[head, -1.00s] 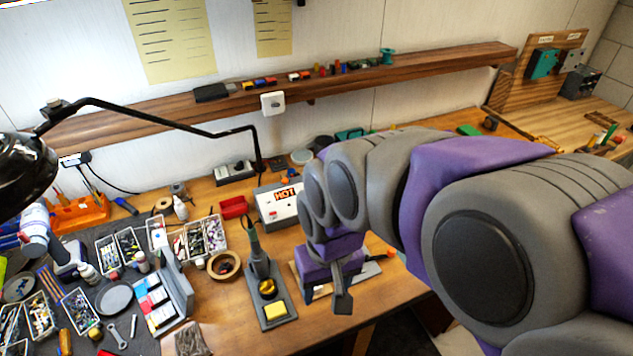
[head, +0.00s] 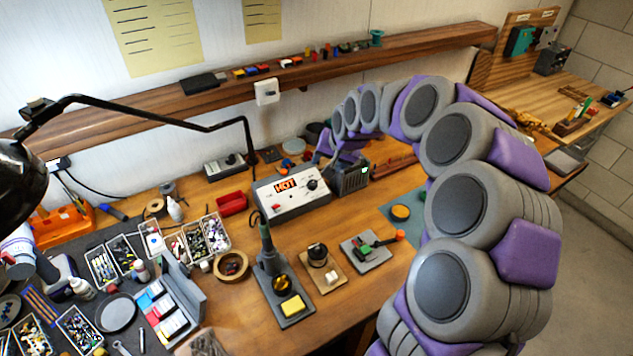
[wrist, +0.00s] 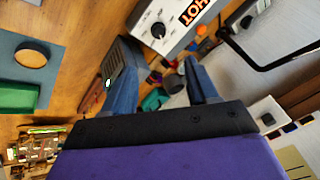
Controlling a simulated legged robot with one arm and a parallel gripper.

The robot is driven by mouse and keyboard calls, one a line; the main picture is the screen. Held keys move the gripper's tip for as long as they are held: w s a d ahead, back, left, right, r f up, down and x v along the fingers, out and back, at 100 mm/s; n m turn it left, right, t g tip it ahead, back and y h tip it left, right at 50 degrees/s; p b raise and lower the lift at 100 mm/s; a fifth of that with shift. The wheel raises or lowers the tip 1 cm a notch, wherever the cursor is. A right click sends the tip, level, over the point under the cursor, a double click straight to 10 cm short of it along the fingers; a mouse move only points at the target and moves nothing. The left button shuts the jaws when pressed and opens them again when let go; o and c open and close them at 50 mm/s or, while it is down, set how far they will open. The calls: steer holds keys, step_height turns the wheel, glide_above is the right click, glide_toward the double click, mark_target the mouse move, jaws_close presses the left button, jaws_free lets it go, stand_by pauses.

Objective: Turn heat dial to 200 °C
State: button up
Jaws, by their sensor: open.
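The heat dial is a black round knob (head: 312,184) on the sloped face of a white station (head: 290,203) with an orange HOT label. The dial (wrist: 158,30) also shows at the top of the wrist view, with a pale mark on it. Its scale is too small to read. My gripper (wrist: 157,53) is open and empty in the wrist view, its two bluish fingers pointing toward the station. The dial lies beyond the fingertips and apart from them. In the head view my gripper is at the station's back right, partly hidden by my arm.
A grey vented box (head: 350,178) with a green light stands right of the station, close to a finger in the wrist view. A soldering iron stand (head: 272,280) is in front. A shelf (head: 250,88) runs behind. A black lamp arm (head: 150,110) reaches in from the left.

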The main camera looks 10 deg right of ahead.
mark_target(313, 183)
steer(key=b+x, duration=0.2)
steer(key=x, duration=1.3)
steer(key=shift+w+f+b, duration=0.2)
steer(key=shift+f+b, duration=0.1)
steer(key=shift+f, duration=0.05)
steer(key=shift+w+d+f, duration=0.1)
steer(key=shift+w+f, duration=0.1)
steer(key=shift+f, duration=0.1)
steer(key=c, duration=1)
steer(key=shift+c, duration=0.2)
